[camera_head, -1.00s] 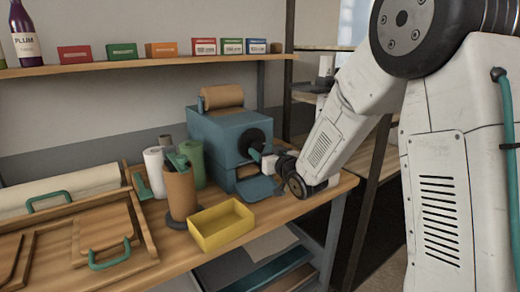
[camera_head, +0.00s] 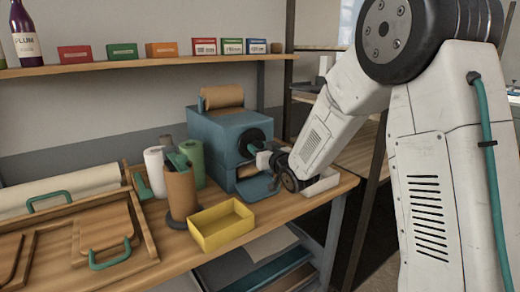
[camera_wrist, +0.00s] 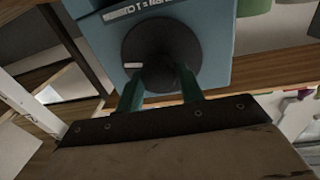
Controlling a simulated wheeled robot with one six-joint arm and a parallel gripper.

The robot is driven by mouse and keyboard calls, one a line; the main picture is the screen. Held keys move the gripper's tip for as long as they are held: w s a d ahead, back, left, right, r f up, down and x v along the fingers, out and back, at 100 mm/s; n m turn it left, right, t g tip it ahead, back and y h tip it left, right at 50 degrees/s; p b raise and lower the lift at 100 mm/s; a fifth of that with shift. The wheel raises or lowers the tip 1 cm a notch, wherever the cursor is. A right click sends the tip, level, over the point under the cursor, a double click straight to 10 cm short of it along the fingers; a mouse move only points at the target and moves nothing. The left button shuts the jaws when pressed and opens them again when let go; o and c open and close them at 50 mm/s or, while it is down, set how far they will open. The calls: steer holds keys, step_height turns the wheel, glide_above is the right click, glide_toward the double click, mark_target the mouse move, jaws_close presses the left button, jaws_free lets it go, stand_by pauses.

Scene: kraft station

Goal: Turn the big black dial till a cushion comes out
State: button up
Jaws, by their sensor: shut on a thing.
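The big black dial (camera_head: 262,135) is on the right-hand face of a blue machine (camera_head: 212,130) on the bench. The wrist view shows the dial (camera_wrist: 160,48) close up, with a small white mark at its left edge and a partly cut-off label above it. My gripper (camera_wrist: 161,82) has its two green fingers shut on the dial's lower part, which shows between them. The head view also shows my gripper (camera_head: 252,149) at the dial. A brown paper roll (camera_head: 222,96) lies on top of the machine. Below the dial are a dark opening and a blue chute (camera_head: 258,188); no cushion is clearly visible.
A yellow open box (camera_head: 222,228) stands in front of the machine. A white tray (camera_head: 322,183) lies right of the chute. A shelf (camera_head: 130,67) runs above.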

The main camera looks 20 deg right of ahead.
steer(key=shift+m, duration=0.3)
steer(key=m, duration=0.4)
steer(key=shift+d+m+g, duration=0.1)
steer(key=shift+m+g, duration=0.2)
steer(key=m, duration=0.4)
steer(key=m+y, duration=0.1)
steer(key=m, duration=0.3)
steer(key=shift+d+m+g, duration=0.1)
steer(key=shift+m+g, duration=0.2)
steer(key=shift+g, duration=0.1)
steer(key=m, duration=0.4)
steer(key=shift+y, duration=0.3)
steer(key=shift+m, duration=0.4)
steer(key=o, duration=1)
steer(key=shift+d, duration=0.1)
